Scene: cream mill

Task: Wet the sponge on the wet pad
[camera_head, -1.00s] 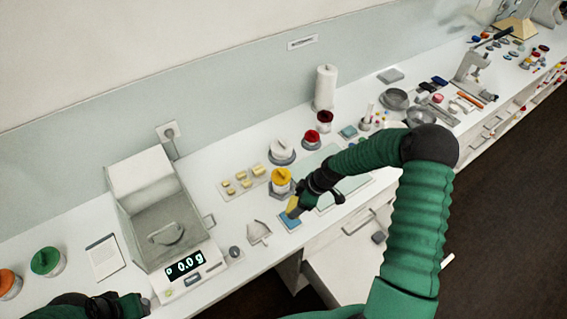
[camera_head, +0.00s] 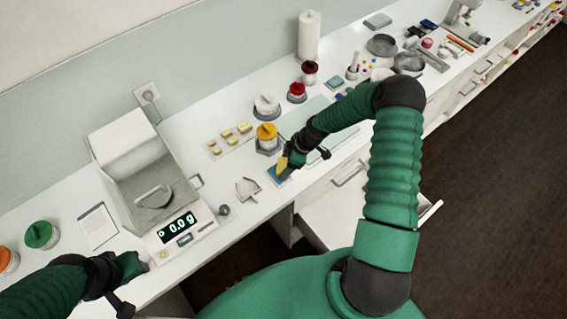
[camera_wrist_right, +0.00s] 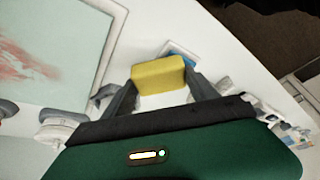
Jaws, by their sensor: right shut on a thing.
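My right gripper (camera_head: 287,164) is shut on a yellow sponge (camera_wrist_right: 158,73), which shows between its two fingers in the right wrist view. The sponge shows as a small yellow patch in the head view (camera_head: 282,163). The blue wet pad (camera_head: 279,175) lies on the counter near its front edge, just below the sponge. It shows partly behind the sponge in the right wrist view (camera_wrist_right: 180,50). I cannot tell whether the sponge touches the pad. My left gripper (camera_head: 140,262) is at the lower left, near the scale; its finger opening is not clear.
A scale (camera_head: 184,238) reading 0.0 g stands to the left. A small scoop (camera_head: 248,188) lies left of the pad. A yellow-lidded jar (camera_head: 267,137) stands just behind it. A pale glass slab (camera_head: 305,115) lies behind the right arm. An open drawer (camera_head: 335,215) juts out below.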

